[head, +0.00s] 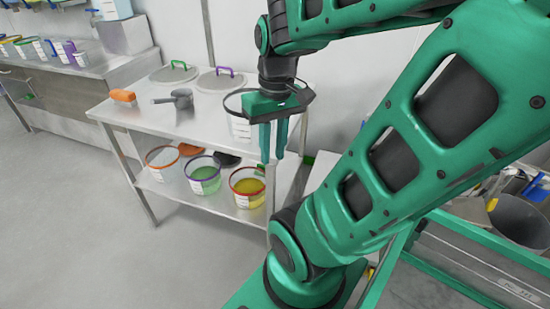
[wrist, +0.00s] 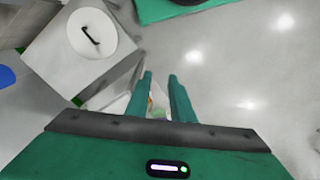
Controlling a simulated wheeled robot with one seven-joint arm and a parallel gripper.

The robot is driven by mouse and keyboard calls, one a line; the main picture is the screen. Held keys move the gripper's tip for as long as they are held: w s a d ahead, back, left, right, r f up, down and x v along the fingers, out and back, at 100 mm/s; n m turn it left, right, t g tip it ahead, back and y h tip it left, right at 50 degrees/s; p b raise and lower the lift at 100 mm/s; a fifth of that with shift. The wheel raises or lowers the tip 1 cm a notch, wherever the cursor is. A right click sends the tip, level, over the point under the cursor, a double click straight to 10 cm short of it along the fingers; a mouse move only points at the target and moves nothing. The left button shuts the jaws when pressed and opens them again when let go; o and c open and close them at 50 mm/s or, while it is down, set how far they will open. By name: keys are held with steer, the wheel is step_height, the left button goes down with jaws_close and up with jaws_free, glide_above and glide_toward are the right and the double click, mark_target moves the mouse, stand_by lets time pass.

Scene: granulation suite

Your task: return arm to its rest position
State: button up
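My gripper (head: 273,158) hangs fingers-down in the head view, in front of the right end of a steel table (head: 150,122). Its two green fingers are apart and nothing shows between them. In the wrist view my gripper (wrist: 160,76) also shows a gap between the fingers, with only blurred background beyond. My green arm reaches across the right of the head view, bent at the elbow, and hides part of the scene behind it.
The table top holds two lids (head: 174,72), an orange item (head: 123,97), a grey scoop (head: 181,98) and a white container (head: 240,126) partly hidden by my gripper. Three tubs (head: 203,175) stand on its lower shelf. A counter (head: 60,62) is at left; floor in front is clear.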

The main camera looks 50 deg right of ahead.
steer(key=shift+s+a+f+m, duration=0.2)
steer(key=shift+s+f+m, duration=0.1)
steer(key=shift+s+m, duration=0.25)
steer(key=shift+s+a+f+m, duration=0.2)
steer(key=shift+s+f+m, duration=0.15)
steer(key=shift+s, duration=0.4)
